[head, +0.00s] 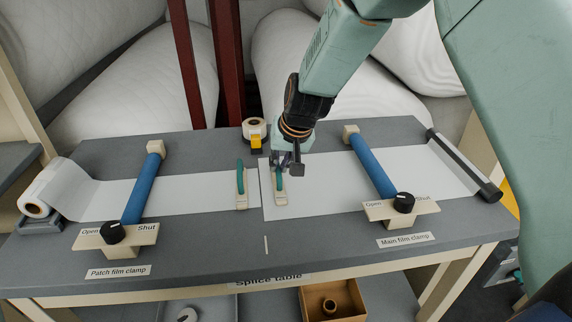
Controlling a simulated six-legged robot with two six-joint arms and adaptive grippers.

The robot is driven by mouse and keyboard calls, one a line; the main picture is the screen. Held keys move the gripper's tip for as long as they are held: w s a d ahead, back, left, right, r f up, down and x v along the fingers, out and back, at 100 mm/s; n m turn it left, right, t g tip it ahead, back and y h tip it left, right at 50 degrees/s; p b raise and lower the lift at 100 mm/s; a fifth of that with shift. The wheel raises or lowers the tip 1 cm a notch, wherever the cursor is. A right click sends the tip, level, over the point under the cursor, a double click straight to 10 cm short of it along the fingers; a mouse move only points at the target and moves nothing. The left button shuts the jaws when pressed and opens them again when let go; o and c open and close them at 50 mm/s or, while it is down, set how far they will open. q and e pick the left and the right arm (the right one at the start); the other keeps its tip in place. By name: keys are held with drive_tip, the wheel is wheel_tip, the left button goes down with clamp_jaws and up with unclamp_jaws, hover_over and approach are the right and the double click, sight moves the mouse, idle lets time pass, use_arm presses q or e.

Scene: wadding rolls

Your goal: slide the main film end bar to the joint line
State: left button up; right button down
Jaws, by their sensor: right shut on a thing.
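The main film end bar (281,196), a cream strip with a green handle, lies on the left end of the white main film (325,190). My right gripper (281,163) is shut on the handle's far end, and its fingers partly hide it. A short pale line (266,245) on the grey splice table (200,255) marks the joint line near the front. The bar sits a little right of that mark. The film's left edge lies close to the mark's line. My left gripper is out of view.
The patch film end bar (241,190) lies left, on the patch film (205,188). Blue clamp bars (143,188) and (374,168) cross both films, with knobs (112,232) and (404,202) in front. A tape dispenser (255,131) stands behind. The table's front middle is clear.

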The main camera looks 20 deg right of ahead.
drive_tip(key=shift+s+a, duration=0.1)
drive_tip(key=c, duration=1.7)
unclamp_jaws()
drive_tip(key=shift+c, duration=0.2)
drive_tip(key=o, duration=0.4)
drive_tip(key=shift+s+a+r, duration=0.1)
drive_tip(key=shift+a+r, duration=0.1)
drive_tip(key=shift+a, duration=0.1)
drive_tip(key=shift+d+f, duration=0.15)
drive_tip(key=shift+d, duration=0.15)
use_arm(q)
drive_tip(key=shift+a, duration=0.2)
use_arm(e)
drive_tip(key=shift+v, duration=6)
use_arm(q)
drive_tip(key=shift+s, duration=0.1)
use_arm(e)
drive_tip(key=shift+a, duration=0.15)
